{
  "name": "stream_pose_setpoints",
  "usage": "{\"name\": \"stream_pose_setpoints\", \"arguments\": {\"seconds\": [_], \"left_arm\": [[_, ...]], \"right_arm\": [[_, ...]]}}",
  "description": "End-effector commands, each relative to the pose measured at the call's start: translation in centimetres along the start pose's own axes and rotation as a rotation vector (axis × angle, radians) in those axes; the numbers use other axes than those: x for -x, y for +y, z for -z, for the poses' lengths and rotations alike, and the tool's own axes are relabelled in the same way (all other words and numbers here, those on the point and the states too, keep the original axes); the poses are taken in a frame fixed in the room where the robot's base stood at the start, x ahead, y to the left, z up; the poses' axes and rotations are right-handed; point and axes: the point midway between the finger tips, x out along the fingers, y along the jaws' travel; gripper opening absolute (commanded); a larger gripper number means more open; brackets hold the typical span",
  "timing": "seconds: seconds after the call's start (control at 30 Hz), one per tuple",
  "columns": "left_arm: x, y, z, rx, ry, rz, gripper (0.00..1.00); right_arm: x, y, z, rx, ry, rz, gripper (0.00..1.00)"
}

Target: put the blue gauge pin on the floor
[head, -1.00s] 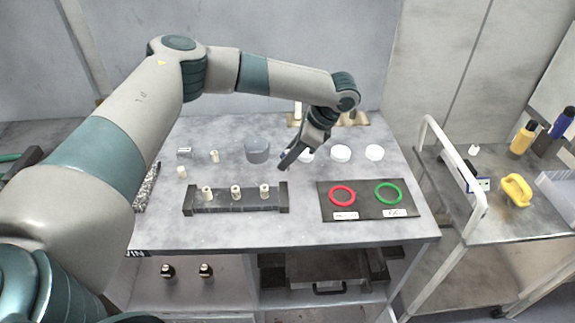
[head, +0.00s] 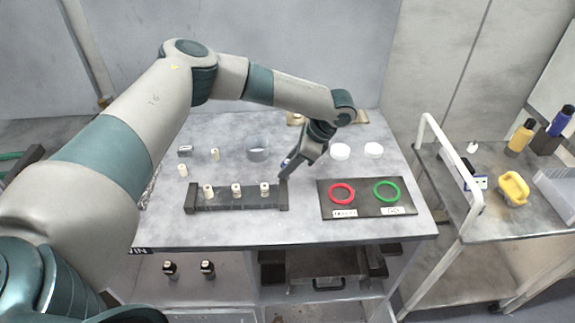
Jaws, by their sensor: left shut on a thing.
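My left gripper (head: 285,172) reaches over the grey table (head: 225,228) from the back, its fingers pointing down and to the left, just above and behind the right end of the dark pin rack. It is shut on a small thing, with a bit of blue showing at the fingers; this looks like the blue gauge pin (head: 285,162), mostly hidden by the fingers. My right gripper is not in view. A little of the floor (head: 555,310) seems to show at the lower right.
The dark rack (head: 220,204) holds three pale pins. A grey cup (head: 258,149), white discs (head: 340,152) and a black board (head: 367,210) with red and green rings are on the table. A cart (head: 480,236) with bottles stands at right.

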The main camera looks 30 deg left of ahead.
Motion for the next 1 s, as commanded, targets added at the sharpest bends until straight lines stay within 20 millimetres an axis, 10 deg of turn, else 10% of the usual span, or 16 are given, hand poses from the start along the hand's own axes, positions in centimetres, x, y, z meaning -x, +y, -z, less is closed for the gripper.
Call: {"name": "stream_pose_setpoints", "arguments": {"seconds": [0.1, 0.13, 0.17, 0.67, 1.0], "left_arm": [[-0.2, 0.0, 0.1, 0.000, 0.000, -0.001, 0.00], [-0.2, 0.0, 0.1, 0.000, 0.000, -0.001, 0.27], [-0.2, 0.0, 0.1, 0.000, 0.000, 0.000, 0.30], [0.5, 0.0, 0.0, 0.001, 0.001, 0.001, 0.30], [5.3, -0.1, 0.2, 0.000, 0.002, 0.002, 0.30]], "right_arm": [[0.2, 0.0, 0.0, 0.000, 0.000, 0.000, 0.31], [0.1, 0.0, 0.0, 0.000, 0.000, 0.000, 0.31], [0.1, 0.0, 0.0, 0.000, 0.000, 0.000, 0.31], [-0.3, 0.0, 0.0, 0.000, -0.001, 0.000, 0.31], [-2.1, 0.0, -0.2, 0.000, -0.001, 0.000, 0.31]]}}
